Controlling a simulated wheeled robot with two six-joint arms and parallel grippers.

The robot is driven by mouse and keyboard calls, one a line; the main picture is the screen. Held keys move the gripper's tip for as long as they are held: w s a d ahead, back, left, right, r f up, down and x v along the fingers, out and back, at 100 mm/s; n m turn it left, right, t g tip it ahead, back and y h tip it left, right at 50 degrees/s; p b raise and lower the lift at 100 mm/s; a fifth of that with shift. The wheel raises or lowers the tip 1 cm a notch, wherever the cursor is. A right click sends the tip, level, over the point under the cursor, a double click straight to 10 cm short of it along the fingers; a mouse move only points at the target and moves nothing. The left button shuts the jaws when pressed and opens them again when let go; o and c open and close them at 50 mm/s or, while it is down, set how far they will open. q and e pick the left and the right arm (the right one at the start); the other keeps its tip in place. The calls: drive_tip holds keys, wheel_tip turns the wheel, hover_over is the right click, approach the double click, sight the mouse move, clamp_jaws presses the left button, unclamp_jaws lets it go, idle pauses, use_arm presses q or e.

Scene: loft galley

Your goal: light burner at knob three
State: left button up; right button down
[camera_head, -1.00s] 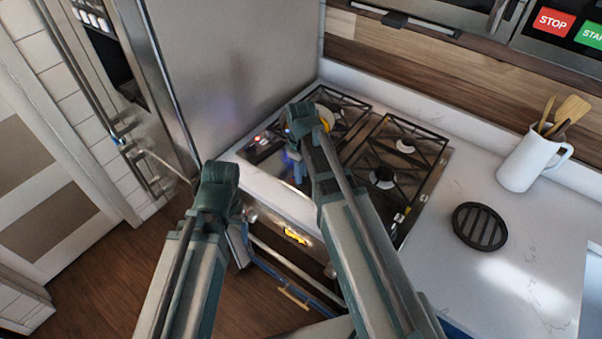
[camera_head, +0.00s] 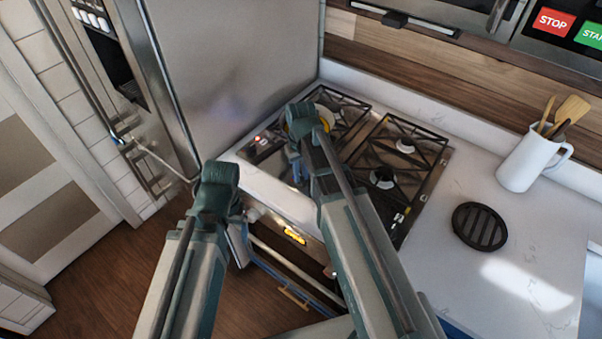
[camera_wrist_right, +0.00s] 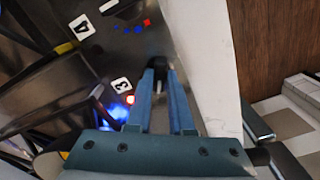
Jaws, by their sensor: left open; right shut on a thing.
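The cooktop (camera_head: 352,160) is set in the white counter, with dark grates and burners. In the right wrist view the label 3 (camera_wrist_right: 121,86) and the label 4 (camera_wrist_right: 82,27) are on its dark surface. My right gripper (camera_wrist_right: 158,75) is shut on a black knob (camera_wrist_right: 157,62) beside label 3; the fingers partly hide it. A red light (camera_wrist_right: 130,99) and a blue glow (camera_wrist_right: 120,112) show just below label 3. In the head view my right gripper (camera_head: 297,165) is at the cooktop's front left. My left gripper (camera_head: 235,225) hangs open in front of the counter, its fingers mostly hidden.
A black round trivet (camera_head: 480,226) and a white utensil jug (camera_head: 530,160) are on the counter right. A steel fridge-like panel (camera_head: 235,70) stands at left.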

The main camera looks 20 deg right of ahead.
sight(301, 176)
idle(0.4)
drive_tip(key=c, duration=0.8)
unclamp_jaws()
drive_tip(key=shift+r, duration=0.1)
wheel_tip(301, 176, up, 14)
drive_tip(key=p, duration=1.3)
drive_tip(key=shift+p, duration=0.4)
drive_tip(key=shift+f, duration=0.2)
drive_tip(key=s+a+f+n+b, duration=0.1)
drive_tip(key=s+a+f+b, duration=0.4)
drive_tip(key=s, duration=0.2)
drive_tip(key=s+a+f+n+h+b, duration=0.1)
drive_tip(key=s+a+f+b, duration=0.4)
drive_tip(key=s+f+b, duration=0.1)
drive_tip(key=shift+s+a, duration=0.4)
drive_tip(key=shift+s, duration=0.5)
